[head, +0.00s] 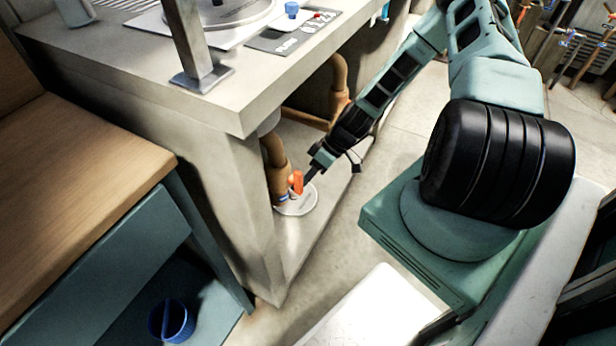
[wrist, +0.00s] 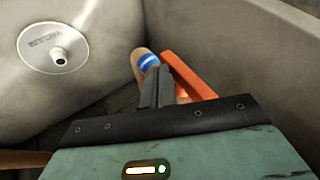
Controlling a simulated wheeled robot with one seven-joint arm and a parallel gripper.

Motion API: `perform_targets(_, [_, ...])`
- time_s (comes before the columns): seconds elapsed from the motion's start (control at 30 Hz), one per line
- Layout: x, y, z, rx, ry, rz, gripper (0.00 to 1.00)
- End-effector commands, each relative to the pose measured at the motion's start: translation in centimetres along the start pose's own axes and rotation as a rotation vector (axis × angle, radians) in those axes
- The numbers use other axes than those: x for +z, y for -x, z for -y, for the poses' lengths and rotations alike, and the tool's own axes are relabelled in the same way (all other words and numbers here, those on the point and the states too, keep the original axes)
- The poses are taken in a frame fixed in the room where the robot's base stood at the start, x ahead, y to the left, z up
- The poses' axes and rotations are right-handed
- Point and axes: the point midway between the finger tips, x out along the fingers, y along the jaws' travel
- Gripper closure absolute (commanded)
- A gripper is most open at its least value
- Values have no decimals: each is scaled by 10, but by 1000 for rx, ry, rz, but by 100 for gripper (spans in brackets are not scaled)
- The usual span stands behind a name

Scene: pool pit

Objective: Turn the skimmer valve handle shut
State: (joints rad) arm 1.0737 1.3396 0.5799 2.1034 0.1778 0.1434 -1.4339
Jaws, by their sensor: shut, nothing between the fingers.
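The skimmer valve handle (head: 296,182) is orange and sits on a brown pipe (head: 274,160) under the concrete counter. In the wrist view the orange handle (wrist: 188,75) runs at a slant just right of my fingers. A blue and white band (wrist: 149,62) shows on the pipe behind the fingertips. My gripper (head: 318,164) is shut and empty, reaching in from the right close to the handle. In the wrist view its fingertips (wrist: 157,72) overlap the pipe and the handle's edge; I cannot tell whether they touch. The valve body is mostly hidden behind the gripper.
A round pale plate (head: 298,204) lies below the valve. The concrete counter (head: 240,112) overhangs the pipes, with its side wall (head: 243,210) to the left. A wooden bench (head: 80,190) stands at left with a blue cup (head: 172,320) below.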

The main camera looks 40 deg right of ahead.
Motion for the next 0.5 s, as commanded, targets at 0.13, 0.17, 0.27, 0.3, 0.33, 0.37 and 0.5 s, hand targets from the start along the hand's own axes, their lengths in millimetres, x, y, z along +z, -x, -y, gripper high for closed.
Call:
perform_targets(0.13, [1,-1,0,-22,-9,-5,100])
perform_targets(0.17, [1,-2,-1,-26,-10,-6,100])
perform_targets(0.27, [1,-2,-1,-42,-17,-10,100])
perform_targets(0.3, [1,-2,-1,-49,-20,-12,100])
perform_targets(0.33, [1,-2,-1,-53,-22,-13,100])
perform_targets(0.37, [1,-3,-1,-59,-25,-14,100])
perform_targets(0.5, [2,-4,-2,-87,-37,-21,100])
